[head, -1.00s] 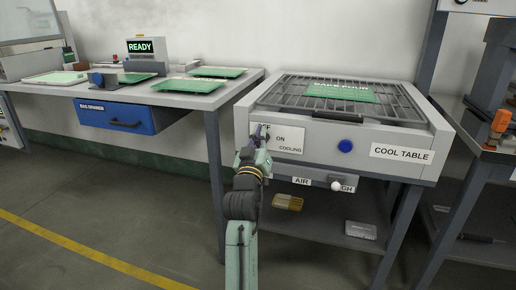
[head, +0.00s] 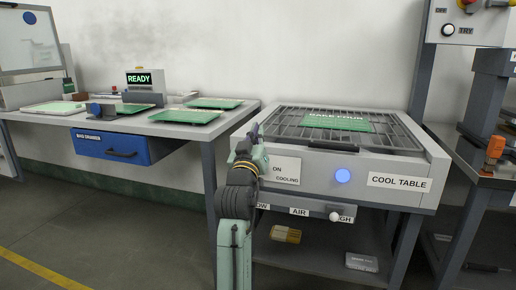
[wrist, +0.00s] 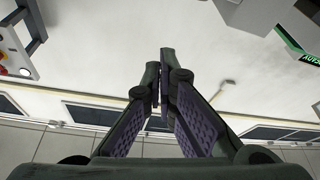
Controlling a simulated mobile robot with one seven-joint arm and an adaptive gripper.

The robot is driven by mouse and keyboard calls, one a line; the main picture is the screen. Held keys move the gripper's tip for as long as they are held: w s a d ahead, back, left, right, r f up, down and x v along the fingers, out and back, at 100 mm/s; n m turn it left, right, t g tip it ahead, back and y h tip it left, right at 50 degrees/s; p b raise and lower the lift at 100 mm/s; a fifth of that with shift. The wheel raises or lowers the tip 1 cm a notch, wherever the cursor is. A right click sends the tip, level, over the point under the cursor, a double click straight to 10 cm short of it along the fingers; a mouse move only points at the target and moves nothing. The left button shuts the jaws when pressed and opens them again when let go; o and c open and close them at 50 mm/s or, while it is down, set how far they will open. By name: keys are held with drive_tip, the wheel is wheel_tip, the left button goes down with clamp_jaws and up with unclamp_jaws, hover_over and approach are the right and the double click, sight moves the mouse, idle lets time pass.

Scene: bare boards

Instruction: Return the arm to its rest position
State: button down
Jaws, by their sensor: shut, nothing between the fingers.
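My arm (head: 238,200) stands upright in the middle of the head view, in front of the left end of the cool table (head: 325,187). My gripper (head: 256,130) is at its top, small and partly merged with the arm, beside the table's left front corner. In the wrist view my gripper (wrist: 165,65) shows its two fingers meeting at the tips, with nothing between them. The wrist view looks past the fingers to a pale wall and what appear to be windows. The round button (head: 343,176) on the cool table's front glows light blue.
A green board (head: 338,123) lies on the cool table's rack. To the left, a bench (head: 185,128) holds several green boards and a READY display (head: 139,79), with a blue drawer (head: 118,147) beneath. A machine with an orange part (head: 495,147) stands right. Floor at lower left is clear.

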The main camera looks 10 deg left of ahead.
drive_tip(key=shift+r, duration=0.25)
drive_tip(key=shift+a, duration=0.1)
